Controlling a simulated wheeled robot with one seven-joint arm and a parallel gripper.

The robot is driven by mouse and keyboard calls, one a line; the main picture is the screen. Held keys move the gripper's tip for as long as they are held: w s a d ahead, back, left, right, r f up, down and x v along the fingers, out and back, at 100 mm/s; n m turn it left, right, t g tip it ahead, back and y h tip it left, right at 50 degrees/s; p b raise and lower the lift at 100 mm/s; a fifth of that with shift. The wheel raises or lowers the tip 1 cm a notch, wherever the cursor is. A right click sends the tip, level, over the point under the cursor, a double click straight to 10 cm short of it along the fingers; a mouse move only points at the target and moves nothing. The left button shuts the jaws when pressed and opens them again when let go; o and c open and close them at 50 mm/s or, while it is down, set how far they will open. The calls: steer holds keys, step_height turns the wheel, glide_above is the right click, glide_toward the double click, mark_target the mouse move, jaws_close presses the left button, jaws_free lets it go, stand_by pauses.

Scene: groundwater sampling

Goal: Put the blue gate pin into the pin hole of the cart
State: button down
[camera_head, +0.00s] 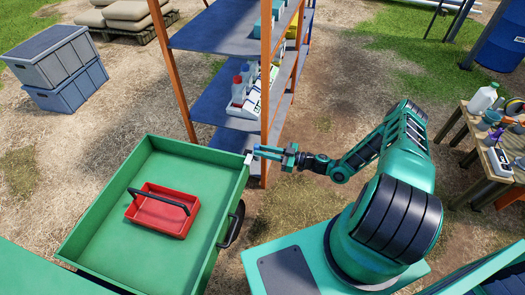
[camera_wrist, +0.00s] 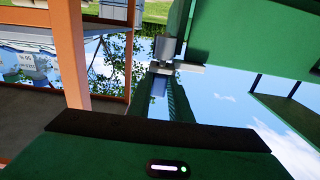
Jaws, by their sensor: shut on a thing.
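My gripper (camera_head: 272,152) is at the upper right corner of the green cart (camera_head: 104,194), its jaws shut on the small blue gate pin (camera_head: 262,149). A blue piece also shows in the wrist view (camera_wrist: 158,86), partly hidden. A small pale fitting (camera_head: 248,158) sits at that cart corner, right beside the gripper's tip. In the wrist view a grey cylinder on a plate (camera_wrist: 166,48) stands by the green wall. The hole itself is not visible, and I cannot tell whether the pin touches the fitting.
A red tray with a dark handle (camera_head: 160,211) lies in the cart. An orange-posted shelf (camera_head: 214,101) with bottles stands just behind the gripper. Grey crates (camera_head: 55,65) are at far left, a wooden table (camera_head: 478,130) at right. Bare ground lies between shelf and table.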

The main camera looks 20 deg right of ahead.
steer(key=shift+f, duration=0.2)
steer(key=c, duration=1.5)
jaws_free()
steer(key=shift+c, duration=0.2)
steer(key=v, duration=1.1)
